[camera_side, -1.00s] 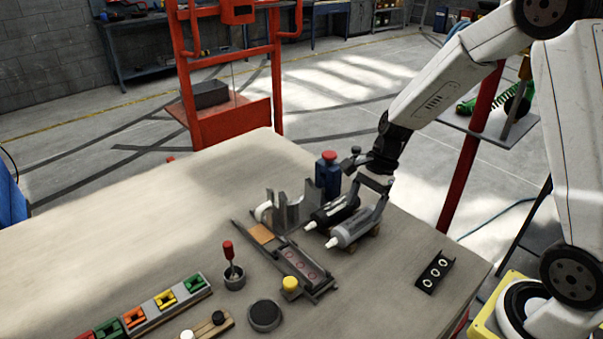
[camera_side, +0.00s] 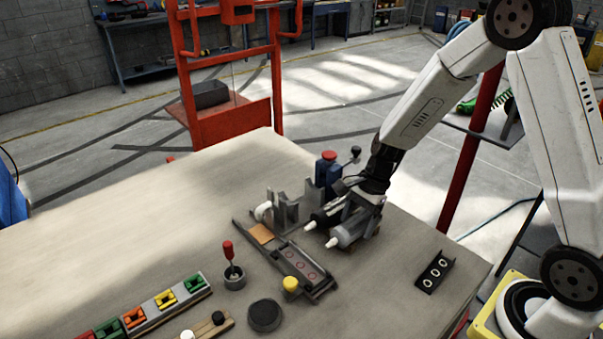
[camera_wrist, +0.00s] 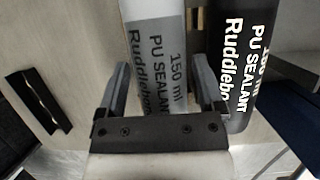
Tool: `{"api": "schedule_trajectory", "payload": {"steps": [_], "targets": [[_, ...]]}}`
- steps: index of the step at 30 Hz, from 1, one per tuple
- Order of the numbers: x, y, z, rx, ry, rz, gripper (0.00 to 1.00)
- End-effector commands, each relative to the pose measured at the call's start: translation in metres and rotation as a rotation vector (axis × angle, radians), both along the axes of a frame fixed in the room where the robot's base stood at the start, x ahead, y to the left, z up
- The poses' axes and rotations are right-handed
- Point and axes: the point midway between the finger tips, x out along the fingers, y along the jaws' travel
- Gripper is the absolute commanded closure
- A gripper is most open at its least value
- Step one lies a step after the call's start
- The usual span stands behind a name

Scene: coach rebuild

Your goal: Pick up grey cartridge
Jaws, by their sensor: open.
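The grey cartridge (camera_side: 345,234) lies on its side near the right part of the table, its white nozzle pointing left. In the wrist view the grey cartridge (camera_wrist: 157,60) shows the print "150 ml PU SEALANT". A black cartridge (camera_side: 325,215) lies beside it, and it also shows in the wrist view (camera_wrist: 234,70). My gripper (camera_side: 357,222) is down over the grey cartridge. In the wrist view my gripper (camera_wrist: 162,85) is open, with one finger on each side of the grey cartridge. The right finger is in the narrow gap towards the black cartridge. I cannot tell whether the fingers touch it.
A blue block with a red knob (camera_side: 328,175) stands just behind the cartridges. A grey metal fixture (camera_side: 285,210) and a long tray (camera_side: 300,268) stand to the left. A black bracket with rings (camera_side: 435,271) lies to the right. The table's left rear is clear.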

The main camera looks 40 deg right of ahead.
Motion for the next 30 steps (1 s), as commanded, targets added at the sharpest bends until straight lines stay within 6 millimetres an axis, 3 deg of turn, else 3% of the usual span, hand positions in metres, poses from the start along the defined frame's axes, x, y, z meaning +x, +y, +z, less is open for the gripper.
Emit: {"api": "schedule_trajectory", "payload": {"steps": [1,6,9,22,30], "targets": [[0.000,0.000,0.000,0.000,0.000,0.000,0.20],[0.000,0.000,0.000,0.000,0.000,0.000,0.74],[0.000,0.000,0.000,0.000,0.000,0.000,1.00],[0.001,0.000,0.004,0.001,-0.002,0.000,1.00],[0.001,0.000,0.025,0.001,-0.005,0.001,1.00]]}}
